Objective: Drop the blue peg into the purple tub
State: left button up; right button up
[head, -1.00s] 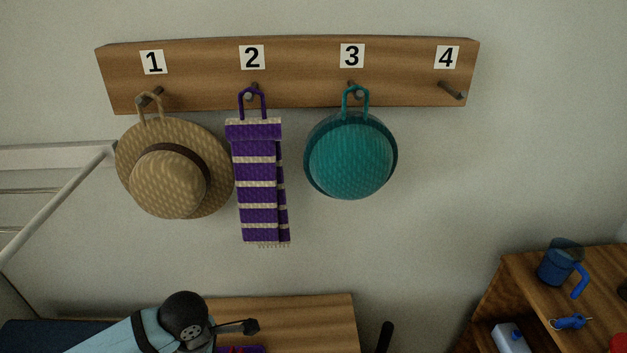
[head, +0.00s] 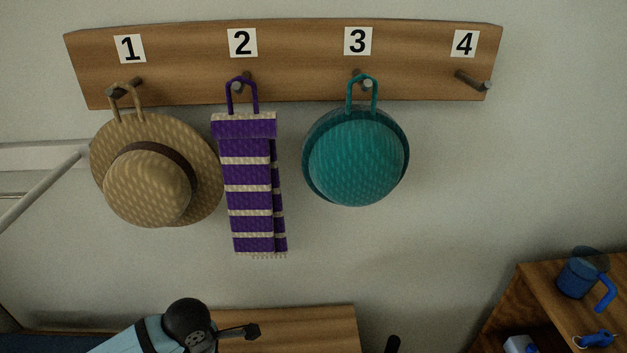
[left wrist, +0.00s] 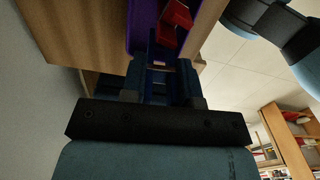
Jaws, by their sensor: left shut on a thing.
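My left gripper (left wrist: 161,84) shows in the left wrist view, shut on a dark blue thing (left wrist: 160,62) that I take to be the blue peg; shadow and the fingers hide much of it. The purple tub (left wrist: 136,35) is just beyond the fingertips, with a red thing (left wrist: 175,18) by it. The peg overlaps the tub in this view; I cannot tell whether it is inside the rim. In the head view my left arm comes in at the bottom left; the tub is out of that view. My right gripper is not in view.
A hook board (head: 290,65) on the wall holds a straw hat (head: 150,185), a purple striped scarf (head: 250,185) and a teal hat (head: 357,160); hook 4 is empty. A wooden shelf (head: 300,325) is below. A wooden unit (head: 535,285) at right bears a blue mug (head: 580,275) and blue keys (head: 597,340).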

pick_arm(q)
jog(key=shift+f, duration=0.35)
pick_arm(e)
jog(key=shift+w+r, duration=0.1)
pick_arm(q)
jog(key=o, duration=1)
notch_tip(320, 180, up, 14)
jog(key=shift+f+p, duration=0.1)
jog(key=shift+p, duration=0.7)
